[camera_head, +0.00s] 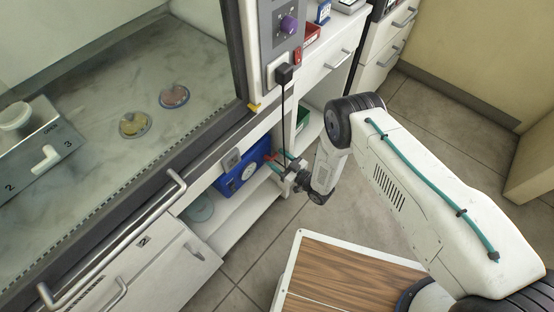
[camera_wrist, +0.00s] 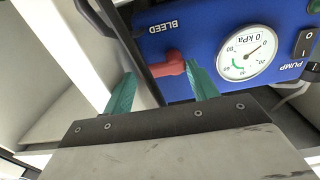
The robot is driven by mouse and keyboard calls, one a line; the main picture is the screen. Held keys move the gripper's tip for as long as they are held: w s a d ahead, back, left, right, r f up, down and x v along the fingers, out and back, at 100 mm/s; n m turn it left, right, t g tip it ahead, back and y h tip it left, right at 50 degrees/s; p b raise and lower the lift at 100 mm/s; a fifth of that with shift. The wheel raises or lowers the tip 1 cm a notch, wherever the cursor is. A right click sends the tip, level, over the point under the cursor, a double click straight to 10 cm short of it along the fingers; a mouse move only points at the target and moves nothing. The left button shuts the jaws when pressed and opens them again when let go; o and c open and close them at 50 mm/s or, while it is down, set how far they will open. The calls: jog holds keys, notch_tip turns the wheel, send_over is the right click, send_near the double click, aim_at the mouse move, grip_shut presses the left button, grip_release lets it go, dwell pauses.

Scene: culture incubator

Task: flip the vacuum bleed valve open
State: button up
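The vacuum pump (camera_wrist: 285,18) is a blue box marked BLEED and PUMP; it also shows in the head view (camera_head: 235,179) on a low shelf under the bench. Its red bleed valve handle (camera_wrist: 172,66) sticks out below the BLEED label in the wrist view. My gripper (camera_wrist: 160,70) is open, with its teal fingers apart. The red handle lies between the fingertips in the picture, close to the right finger; I cannot tell whether they touch. In the head view my gripper (camera_head: 282,164) is at the pump's right front corner.
A round gauge (camera_wrist: 245,52) and a black PUMP switch (camera_wrist: 304,42) sit right of the valve. A dark hose or cable (camera_wrist: 112,30) runs left of it. A white cabinet wall (camera_wrist: 75,60) is close on the left. A black cord (camera_head: 283,112) hangs above my gripper.

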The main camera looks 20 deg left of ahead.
jog(key=v, duration=0.7)
jog(key=shift+s+d, duration=0.2)
jog(key=shift+d, duration=0.2)
dwell(0.3)
